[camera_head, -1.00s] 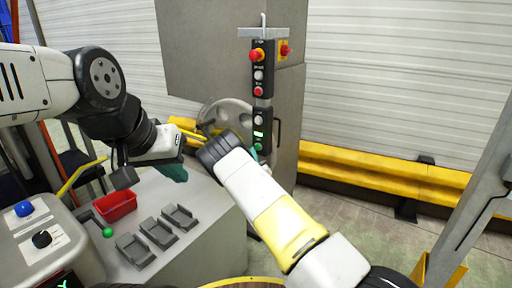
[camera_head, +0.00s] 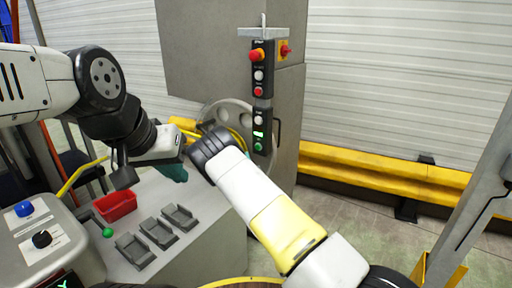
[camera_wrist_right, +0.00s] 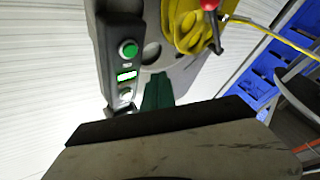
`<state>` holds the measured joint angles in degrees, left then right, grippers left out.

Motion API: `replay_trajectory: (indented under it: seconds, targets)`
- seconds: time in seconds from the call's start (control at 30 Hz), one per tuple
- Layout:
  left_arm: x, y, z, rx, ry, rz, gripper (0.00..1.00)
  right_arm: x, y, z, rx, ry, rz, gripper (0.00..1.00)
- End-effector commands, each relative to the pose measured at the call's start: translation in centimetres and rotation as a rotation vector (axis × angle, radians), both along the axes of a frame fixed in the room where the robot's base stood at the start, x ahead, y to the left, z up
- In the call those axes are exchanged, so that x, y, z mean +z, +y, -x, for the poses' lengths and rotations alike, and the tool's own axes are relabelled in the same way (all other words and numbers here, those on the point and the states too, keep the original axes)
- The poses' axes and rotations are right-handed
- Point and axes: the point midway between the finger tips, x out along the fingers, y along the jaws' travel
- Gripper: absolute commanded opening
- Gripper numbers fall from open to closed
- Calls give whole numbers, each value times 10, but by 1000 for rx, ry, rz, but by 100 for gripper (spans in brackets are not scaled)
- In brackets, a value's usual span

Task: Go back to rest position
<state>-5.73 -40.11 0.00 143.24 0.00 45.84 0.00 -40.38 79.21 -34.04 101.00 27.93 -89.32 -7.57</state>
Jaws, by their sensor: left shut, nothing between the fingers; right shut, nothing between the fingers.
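My left gripper (camera_head: 176,173) has teal fingers, pointing down above the grey bench. It is shut and holds nothing. My right arm reaches up from the lower right in the head view, and its wrist hides its gripper there. In the right wrist view the green fingers of my right gripper (camera_wrist_right: 157,91) are together and empty. They show beside the control panel (camera_wrist_right: 122,60) with its lit green button; whether they touch it cannot be told. The same panel (camera_head: 259,95) hangs on the grey machine in the head view.
A red bin (camera_head: 116,206) and several grey trays (camera_head: 157,232) are on the bench (camera_head: 205,245). A box with blue and black buttons (camera_head: 40,238) is at the lower left. Yellow guard rails (camera_head: 370,172) line the wall. Open floor lies to the right.

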Motion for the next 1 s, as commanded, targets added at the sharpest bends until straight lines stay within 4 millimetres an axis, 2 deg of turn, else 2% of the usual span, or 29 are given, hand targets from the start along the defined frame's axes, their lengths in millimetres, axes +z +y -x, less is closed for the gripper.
replay_trajectory:
  seconds: [0.17,0.27,0.4,0.57,0.67,0.77,0.87,1.0]
  targets:
    - [0,0,0,0,0,0,0,2,-2,-2,-6,6,-7,0]
    - [0,0,0,0,0,0,0,13,-14,-9,-36,45,-43,0]
    - [0,0,0,0,0,0,0,39,-46,-23,-112,176,-155,0]
    - [0,0,0,0,0,0,0,69,-81,-23,-175,362,-307,0]
    - [0,0,0,0,0,0,0,89,-96,-14,-189,471,-394,0]
    - [0,0,0,0,0,0,0,112,-108,3,-187,582,-478,0]
    - [0,0,0,0,0,0,0,135,-116,28,-170,689,-548,0]
    - [0,0,0,0,0,0,0,169,-123,74,-130,828,-616,0]
